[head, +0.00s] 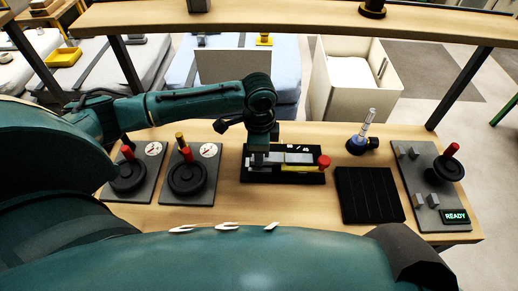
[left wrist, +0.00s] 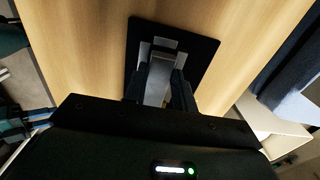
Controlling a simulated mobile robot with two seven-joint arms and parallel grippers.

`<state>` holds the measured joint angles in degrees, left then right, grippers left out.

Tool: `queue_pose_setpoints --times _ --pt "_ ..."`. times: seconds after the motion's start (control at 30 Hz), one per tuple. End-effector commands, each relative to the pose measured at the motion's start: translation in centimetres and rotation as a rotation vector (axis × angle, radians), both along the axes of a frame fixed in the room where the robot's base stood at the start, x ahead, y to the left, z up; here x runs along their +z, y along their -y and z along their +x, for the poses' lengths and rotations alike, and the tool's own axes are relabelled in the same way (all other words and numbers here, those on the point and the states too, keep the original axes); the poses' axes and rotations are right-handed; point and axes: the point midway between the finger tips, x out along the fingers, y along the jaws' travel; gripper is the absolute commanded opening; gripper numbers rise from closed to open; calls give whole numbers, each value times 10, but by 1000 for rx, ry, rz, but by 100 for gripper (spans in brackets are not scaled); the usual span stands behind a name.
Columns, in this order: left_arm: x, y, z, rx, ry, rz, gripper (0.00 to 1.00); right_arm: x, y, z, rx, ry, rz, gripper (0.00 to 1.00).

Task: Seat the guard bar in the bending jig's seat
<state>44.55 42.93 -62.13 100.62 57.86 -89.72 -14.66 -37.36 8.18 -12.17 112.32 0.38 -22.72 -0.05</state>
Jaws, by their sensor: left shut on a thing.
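The bending jig (head: 316,179) is a black base with grey and yellow parts and a red knob at its right end, in the middle of the bench. My left gripper (head: 258,157) reaches down over the left part of the jig. In the left wrist view the gripper (left wrist: 160,92) is shut on a grey bar, the guard bar (left wrist: 157,82), with the jig's black plate (left wrist: 203,48) below and beyond it. The fingers hide part of the bar and the seat, so I cannot tell whether the bar touches the seat. My right gripper is not in view.
Two dark plates with black handwheels (head: 187,178) (head: 127,176) stand left of the jig. A black ribbed tray (head: 369,196), a blue-based device (head: 358,145) and a panel (head: 430,180) reading READY stand to the right. A wooden shelf (head: 300,20) crosses above the bench's back.

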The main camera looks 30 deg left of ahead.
Motion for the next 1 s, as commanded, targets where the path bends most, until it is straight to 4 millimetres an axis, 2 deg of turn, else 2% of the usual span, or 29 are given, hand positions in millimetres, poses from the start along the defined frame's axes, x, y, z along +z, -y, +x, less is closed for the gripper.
queue_pose_setpoints --times 0.37,0.4,0.7,1.0 --pt "-7 0 0 0 0 -1 0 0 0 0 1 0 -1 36" --pt "-7 0 0 0 1 -2 28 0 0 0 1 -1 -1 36" --pt "-7 0 0 1 0 -1 52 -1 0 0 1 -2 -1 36" --pt "-8 0 0 1 0 1 52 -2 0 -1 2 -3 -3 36"
